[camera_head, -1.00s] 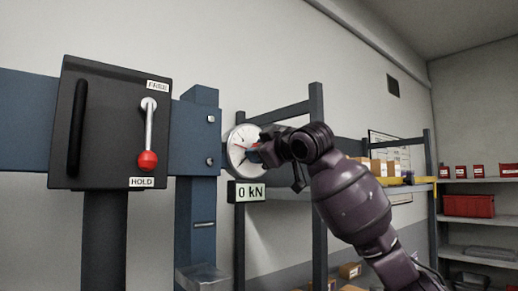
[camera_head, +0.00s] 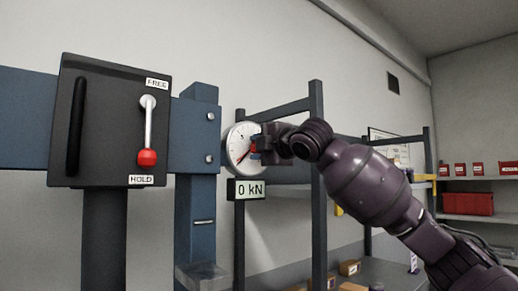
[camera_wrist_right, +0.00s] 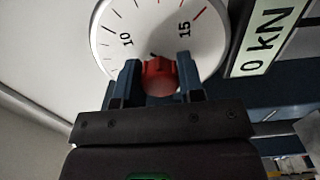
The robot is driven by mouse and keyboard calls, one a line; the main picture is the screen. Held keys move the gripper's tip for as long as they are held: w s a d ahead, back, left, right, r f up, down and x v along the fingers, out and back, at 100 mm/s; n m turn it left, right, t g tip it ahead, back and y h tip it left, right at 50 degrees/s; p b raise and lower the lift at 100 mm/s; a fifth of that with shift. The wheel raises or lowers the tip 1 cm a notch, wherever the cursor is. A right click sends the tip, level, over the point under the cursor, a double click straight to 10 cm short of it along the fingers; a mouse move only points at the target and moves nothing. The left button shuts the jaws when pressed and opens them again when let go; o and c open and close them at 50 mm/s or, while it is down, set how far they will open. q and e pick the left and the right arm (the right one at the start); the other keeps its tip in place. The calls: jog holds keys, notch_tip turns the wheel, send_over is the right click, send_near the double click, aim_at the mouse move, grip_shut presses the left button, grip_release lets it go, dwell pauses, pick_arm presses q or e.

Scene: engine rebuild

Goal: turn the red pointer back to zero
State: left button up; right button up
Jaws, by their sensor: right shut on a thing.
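The round white dial gauge (camera_head: 236,137) is mounted right of the blue column and shows large in the right wrist view (camera_wrist_right: 120,22), with the marks 10 and 15 readable. A red pointer (camera_head: 244,157) slants to the lower left across the dial face. A red knob (camera_wrist_right: 160,77) is at the dial's middle. My right gripper (camera_wrist_right: 160,88) is shut on the knob, one finger on each side; it also shows at the dial in the head view (camera_head: 260,149). The gripper hides part of the dial. My left gripper is out of view.
A digital display (camera_head: 249,191) below the dial reads 0 kN. A black panel (camera_head: 110,120) at left has a red-tipped lever (camera_head: 148,157) down at HOLD. Grey shelving (camera_head: 317,190) stands close behind my right arm.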

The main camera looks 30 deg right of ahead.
jog(key=shift+f+n, duration=0.1)
jog(key=shift+n, duration=0.7)
jog(key=o, duration=0.9)
pick_arm(q)
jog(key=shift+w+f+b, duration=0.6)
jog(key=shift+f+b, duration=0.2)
jog(key=shift+b, duration=0.85)
pick_arm(e)
jog(key=shift+s+d, duration=0.2)
jog(key=shift+s, duration=2.5)
jog(key=shift+s+d, duration=0.15)
jog(key=shift+s, duration=2.55)
